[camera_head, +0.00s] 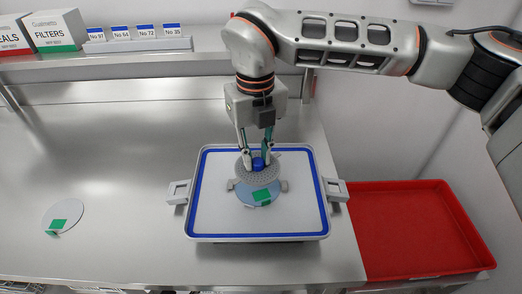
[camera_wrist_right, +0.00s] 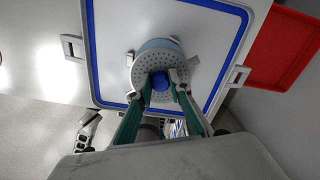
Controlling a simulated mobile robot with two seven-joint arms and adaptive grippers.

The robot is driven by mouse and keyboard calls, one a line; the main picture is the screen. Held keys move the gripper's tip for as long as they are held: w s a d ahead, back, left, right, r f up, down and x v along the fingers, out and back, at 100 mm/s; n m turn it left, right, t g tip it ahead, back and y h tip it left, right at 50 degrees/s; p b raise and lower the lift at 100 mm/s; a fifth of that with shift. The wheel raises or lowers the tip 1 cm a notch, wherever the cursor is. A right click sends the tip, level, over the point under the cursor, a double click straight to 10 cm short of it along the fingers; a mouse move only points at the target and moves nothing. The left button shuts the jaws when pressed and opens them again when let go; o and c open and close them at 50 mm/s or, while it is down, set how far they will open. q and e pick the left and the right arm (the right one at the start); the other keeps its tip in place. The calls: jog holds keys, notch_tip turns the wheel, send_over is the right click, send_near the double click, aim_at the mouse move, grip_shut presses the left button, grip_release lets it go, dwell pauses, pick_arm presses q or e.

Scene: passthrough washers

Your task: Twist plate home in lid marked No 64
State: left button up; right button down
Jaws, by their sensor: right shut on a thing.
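A grey perforated plate (camera_head: 243,173) with a blue knob (camera_head: 257,163) is in my right gripper (camera_head: 257,156). The fingers are shut on the knob, which also shows in the right wrist view (camera_wrist_right: 185,87). The plate (camera_wrist_right: 150,80) overlaps a pale blue round lid (camera_head: 252,199) with a green tag, and grey lugs show at its sides. Whether plate and lid touch is not clear. The lid's rim shows behind the plate in the wrist view (camera_wrist_right: 160,43). No number on the lid is readable. My left gripper is not in view.
The lid is in a white tray with a blue border (camera_head: 215,225) and side handles. A red tray (camera_head: 415,230) stands at right. A grey disc with a green tag (camera_head: 62,212) lies at left. Cards marked No 97, 64, 72 and 35 stand on the back shelf (camera_head: 130,45).

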aim_at(257, 172)
jog(key=shift+s+a+f, duration=0.1)
jog(key=shift+f, duration=0.45)
jog(key=shift+f+b, duration=1)
jog(key=shift+f, duration=0.6)
jog(key=shift+f, duration=0.2)
jog(key=shift+f+b, duration=0.35)
jog(key=shift+b, duration=0.15)
jog(key=shift+f, duration=0.1)
jog(key=shift+f, duration=0.1)
